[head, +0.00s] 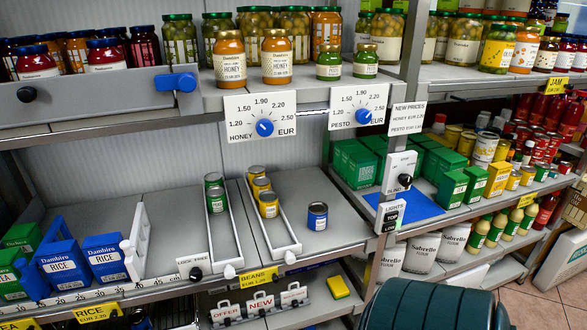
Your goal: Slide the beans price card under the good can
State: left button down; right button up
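The yellow beans price card (258,278) is on the front edge of the middle shelf, below the can lanes. Two green-labelled cans (216,198) stand in the left lane and several yellow-labelled cans (268,204) in the right lane. A single blue-labelled can (317,216) stands upright on the open shelf to the right of the lanes. I cannot tell from their looks which can is the good one. Neither of my grippers is in view.
White-walled lanes (287,251) divide the middle shelf (170,225). Rice boxes (62,265) stand at left. A honey dial (264,128) hangs from the shelf above. Offer and new tags (260,303) and a yellow block (338,287) sit on the lower shelf.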

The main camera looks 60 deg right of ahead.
aim_at(259, 277)
jog(key=z, duration=1.5)
